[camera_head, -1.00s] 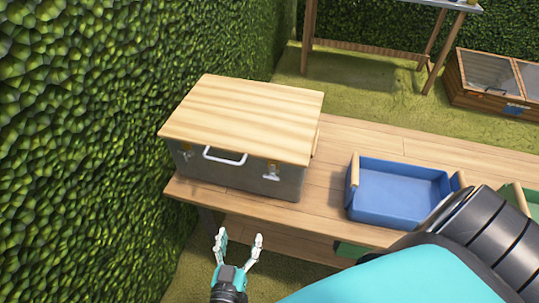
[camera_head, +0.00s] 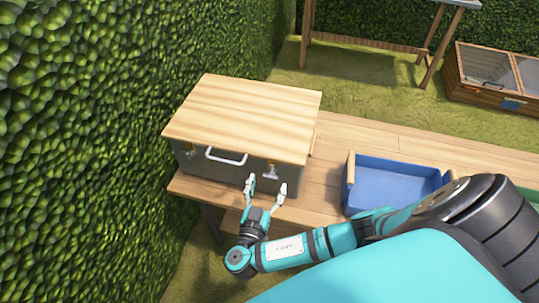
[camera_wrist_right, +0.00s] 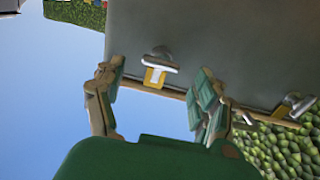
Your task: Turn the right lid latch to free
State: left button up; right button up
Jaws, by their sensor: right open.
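A grey metal box (camera_head: 227,180) with a pale wooden lid (camera_head: 245,115) stands on the bench. The right lid latch (camera_head: 270,172), a small metal piece, is on its front, right of the white handle (camera_head: 226,157). The left latch (camera_head: 190,152) is partly in shadow. My right gripper (camera_head: 266,188) is open just in front of the right latch. In the right wrist view, the latch (camera_wrist_right: 158,58) with its yellow plate (camera_wrist_right: 154,78) shows between the spread fingers, with no clear contact. My left gripper is not in view.
A blue crate (camera_head: 390,187) stands on the wooden bench (camera_head: 335,148) to the right, partly behind my arm. A green hedge (camera_head: 80,140) lies close on the left. A wooden cold frame (camera_head: 490,85) and a tall table (camera_head: 370,48) stand behind on grass.

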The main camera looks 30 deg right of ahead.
aim_at(270, 178)
jog(key=shift+x, duration=1.55)
jog(key=c, duration=1.2)
